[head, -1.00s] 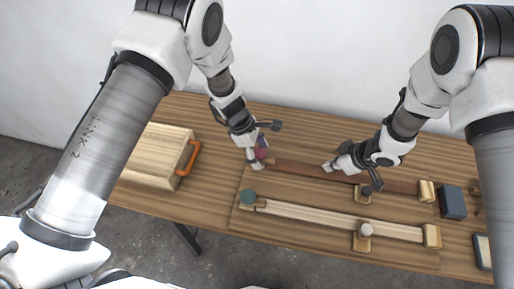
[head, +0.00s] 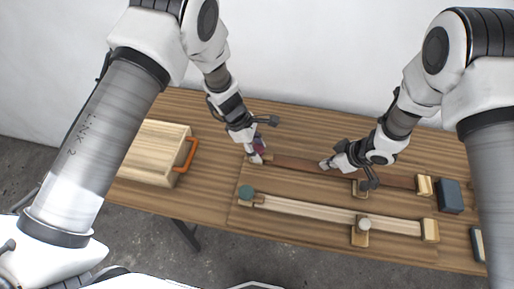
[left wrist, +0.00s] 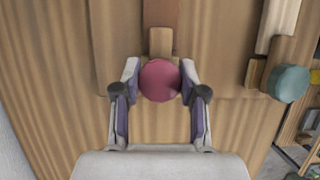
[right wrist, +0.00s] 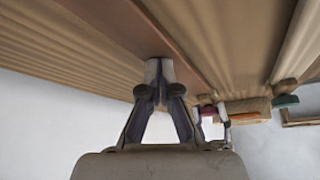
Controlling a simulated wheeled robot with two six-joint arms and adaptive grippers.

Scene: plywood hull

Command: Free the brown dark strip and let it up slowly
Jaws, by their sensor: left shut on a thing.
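The brown dark strip (head: 292,164) lies along the back of the board, and its left end meets a small wooden block (left wrist: 160,42). My left gripper (left wrist: 159,82) is shut on a dark red round knob (left wrist: 159,76) at that block, with one finger on each side. My right gripper (head: 326,164) has its fingertips together on or just above the strip partway along; contact is hard to tell. The strip also shows in the right wrist view (right wrist: 165,32). The strip's right end is at a wooden end block (head: 424,186). My right gripper partly covers a clamp block (head: 360,190).
A pale strip (head: 330,216) lies in front, with a green knob (head: 246,192) at its left and a pale knob (head: 364,225) on a block. A wooden box (head: 152,150) with an orange handle stands left. A dark blue block (head: 450,196) stands right.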

